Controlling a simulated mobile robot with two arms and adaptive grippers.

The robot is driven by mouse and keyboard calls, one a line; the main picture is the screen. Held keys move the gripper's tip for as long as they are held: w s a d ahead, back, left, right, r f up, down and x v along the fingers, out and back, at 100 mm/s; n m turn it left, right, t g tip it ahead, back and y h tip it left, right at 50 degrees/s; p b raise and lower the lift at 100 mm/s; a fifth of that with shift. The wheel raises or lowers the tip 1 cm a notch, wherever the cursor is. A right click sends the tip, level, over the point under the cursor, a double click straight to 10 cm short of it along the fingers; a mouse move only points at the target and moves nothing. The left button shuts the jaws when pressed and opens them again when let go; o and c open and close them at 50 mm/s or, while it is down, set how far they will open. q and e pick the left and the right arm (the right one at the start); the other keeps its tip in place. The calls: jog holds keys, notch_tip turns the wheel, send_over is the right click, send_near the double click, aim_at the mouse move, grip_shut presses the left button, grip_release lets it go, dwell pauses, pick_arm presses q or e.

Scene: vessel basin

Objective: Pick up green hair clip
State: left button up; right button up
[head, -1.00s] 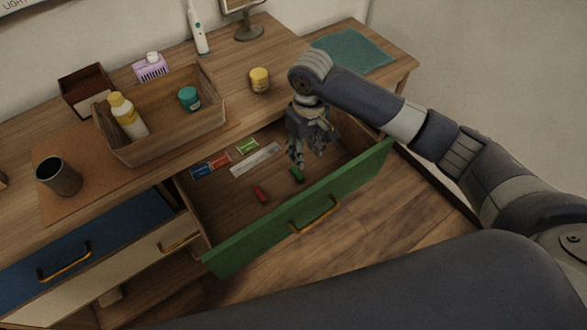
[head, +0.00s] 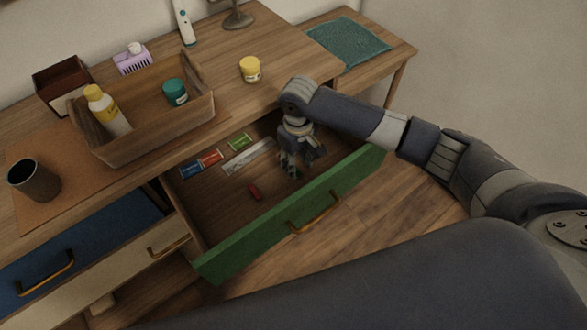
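My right gripper (head: 291,168) reaches down into the open green-fronted drawer (head: 313,202), near its right end. Its fingers are low, at the spot where the green hair clip lay. The clip is now hidden or too dark to make out among the fingers. I cannot tell whether the fingers are open or shut on it. A small red clip (head: 254,193) lies on the drawer floor to the left of the gripper. My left gripper is not in view.
The drawer also holds a pale ruler-like strip (head: 249,158), a green packet (head: 239,141) and blue and red packets (head: 202,164). On the desk above stand a wooden tray (head: 146,141), a yellow jar (head: 250,70) and a dark cup (head: 34,180).

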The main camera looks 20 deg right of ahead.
aim_at(297, 172)
notch_tip(297, 172, down, 3)
jog(key=shift+a+f, duration=0.1)
jog(key=shift+f, duration=0.05)
jog(key=shift+c, duration=0.3)
jog(key=c, duration=0.7)
